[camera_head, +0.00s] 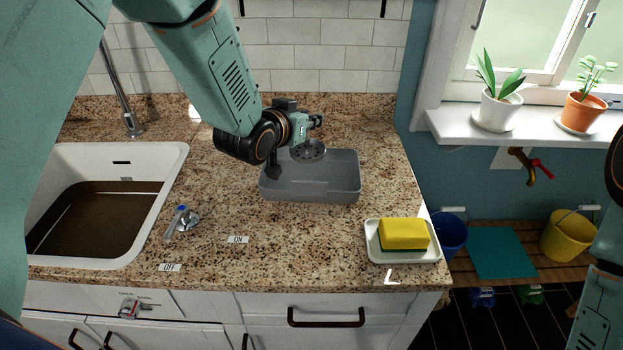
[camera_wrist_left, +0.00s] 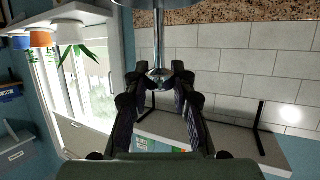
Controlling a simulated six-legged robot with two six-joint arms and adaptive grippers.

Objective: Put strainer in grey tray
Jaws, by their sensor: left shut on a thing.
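The strainer (camera_head: 308,152) is a round grey metal disc with holes. It hangs above the grey tray (camera_head: 341,192), over its back part, and looks clear of the tray floor. My left gripper (camera_head: 317,122) is shut on the strainer's stem. In the left wrist view the fingertips of the left gripper (camera_wrist_left: 160,77) pinch the thin metal stem, and the strainer's disc (camera_wrist_left: 168,14) shows at the top edge. The grey tray is a shallow rectangular box on the granite counter, and no object shows inside it. My right gripper is out of view.
A white dish (camera_head: 404,256) with a yellow sponge (camera_head: 403,233) sits right of the tray, near the counter edge. A sink (camera_head: 163,158) with brown water is at the left, beside a lever tap (camera_head: 182,221). The counter in front of the tray is clear.

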